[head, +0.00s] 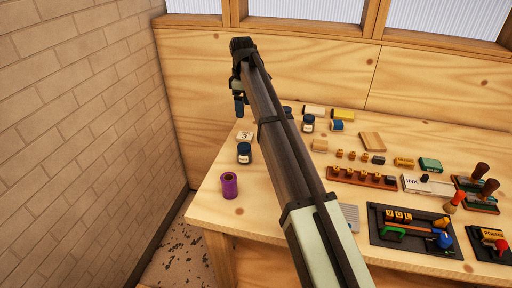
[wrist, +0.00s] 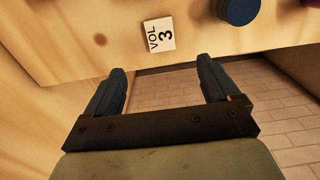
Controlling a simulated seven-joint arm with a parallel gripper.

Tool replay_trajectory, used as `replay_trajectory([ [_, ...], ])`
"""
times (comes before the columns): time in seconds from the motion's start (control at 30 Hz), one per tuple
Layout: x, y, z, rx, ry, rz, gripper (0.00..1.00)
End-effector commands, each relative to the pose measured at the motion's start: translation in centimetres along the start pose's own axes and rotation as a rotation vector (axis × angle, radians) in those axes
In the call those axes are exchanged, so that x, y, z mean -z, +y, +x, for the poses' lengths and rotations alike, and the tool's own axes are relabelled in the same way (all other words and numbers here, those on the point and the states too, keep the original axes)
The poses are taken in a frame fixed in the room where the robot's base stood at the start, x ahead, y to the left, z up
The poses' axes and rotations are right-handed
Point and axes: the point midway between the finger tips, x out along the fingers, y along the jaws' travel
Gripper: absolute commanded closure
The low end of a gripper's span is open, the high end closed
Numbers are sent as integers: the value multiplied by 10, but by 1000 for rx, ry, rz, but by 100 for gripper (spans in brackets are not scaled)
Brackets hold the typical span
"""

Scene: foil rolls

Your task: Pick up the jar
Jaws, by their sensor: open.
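A dark jar with a pale label (head: 244,153) stands upright on the left of the wooden table in the head view. Its round blue top (wrist: 237,10) is cut off by the upper edge of the wrist view. A similar jar (head: 308,123) stands further back, right of my arm, and another (head: 287,112) is partly hidden by the arm. My gripper (head: 239,106) is above the table's far left part, beyond the nearest jar and apart from it. In the wrist view my gripper (wrist: 162,67) is open, with nothing between its fingers.
A "VOL 3" card (wrist: 159,34) lies beside the nearest jar. A purple roll (head: 229,186) stands near the table's left front corner. A brick wall (head: 80,130) is at the left. Blocks, stamps and trays (head: 400,235) crowd the table's right side.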

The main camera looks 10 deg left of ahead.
Motion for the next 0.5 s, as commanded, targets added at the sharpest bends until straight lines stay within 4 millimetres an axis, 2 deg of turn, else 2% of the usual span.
replay_trajectory([
  [0.1,-10,-8,-13,-16,9,5,11],
  [0.3,-45,-65,-23,-47,48,8,11],
  [0.5,-66,-113,-22,-86,121,98,11],
])
